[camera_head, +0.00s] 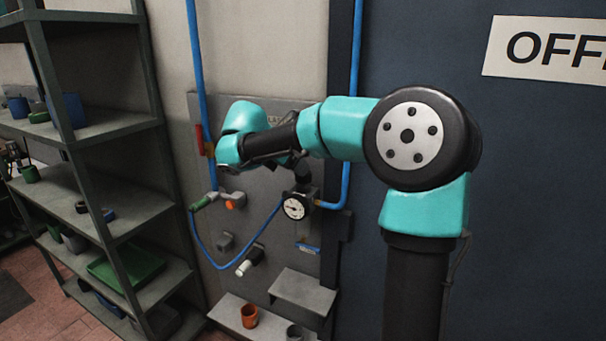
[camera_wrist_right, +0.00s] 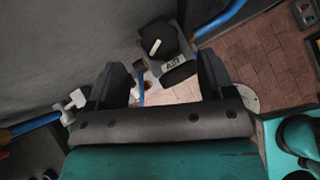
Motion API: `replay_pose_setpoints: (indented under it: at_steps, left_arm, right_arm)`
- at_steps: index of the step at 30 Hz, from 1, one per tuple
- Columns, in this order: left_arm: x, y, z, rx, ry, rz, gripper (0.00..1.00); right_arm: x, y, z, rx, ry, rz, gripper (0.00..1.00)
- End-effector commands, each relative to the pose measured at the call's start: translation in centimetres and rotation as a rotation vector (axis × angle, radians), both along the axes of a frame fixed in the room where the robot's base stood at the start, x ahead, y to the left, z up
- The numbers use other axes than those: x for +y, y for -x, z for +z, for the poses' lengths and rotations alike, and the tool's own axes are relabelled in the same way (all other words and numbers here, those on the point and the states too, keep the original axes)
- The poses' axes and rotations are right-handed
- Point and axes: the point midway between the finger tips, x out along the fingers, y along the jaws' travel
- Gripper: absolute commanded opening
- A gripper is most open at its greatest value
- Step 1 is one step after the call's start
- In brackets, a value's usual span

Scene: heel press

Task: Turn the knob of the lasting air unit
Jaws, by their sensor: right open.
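The air unit (camera_head: 297,205) is on the grey wall panel, with a round white gauge facing out and a black top part just below my right arm. In the right wrist view its black knob (camera_wrist_right: 158,38) carries a white pointer mark, beside a plate reading AIR (camera_wrist_right: 174,63). My right gripper (camera_wrist_right: 162,75) is open, its two dark fingers apart with no object held between them. The knob lies just beyond the fingertips, apart from them as far as I can tell. In the head view my right arm covers part of the panel and the gripper is hard to make out.
Blue hoses run up the wall and loop below the unit. A red-handled valve (camera_head: 201,140) and a green-handled fitting (camera_head: 203,202) sit left of it. Small ledges (camera_head: 303,290) project below, one with an orange cup (camera_head: 249,316). A metal shelf (camera_head: 118,228) stands at the left.

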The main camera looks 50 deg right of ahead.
Motion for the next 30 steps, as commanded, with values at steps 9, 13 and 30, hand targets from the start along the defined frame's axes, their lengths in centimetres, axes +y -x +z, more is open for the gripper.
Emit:
replay_pose_setpoints:
  at_steps: [9, 13, 30]
  left_arm:
    - [0.0, 0.0, 0.0, 0.000, 0.000, 0.000, 0.00]
    - [0.0, 0.0, 0.0, 0.000, 0.000, 0.000, 0.00]
    - [0.0, 0.0, 0.0, 0.000, 0.000, 0.000, 0.00]
  right_arm:
    - [-3.5, 0.5, -3.5, 0.002, 0.001, -0.002, 0.75]
    - [-4.1, 0.5, -4.1, 0.001, 0.000, -0.001, 0.75]
    - [-4.2, 0.5, -4.2, 0.000, 0.000, 0.000, 0.51]
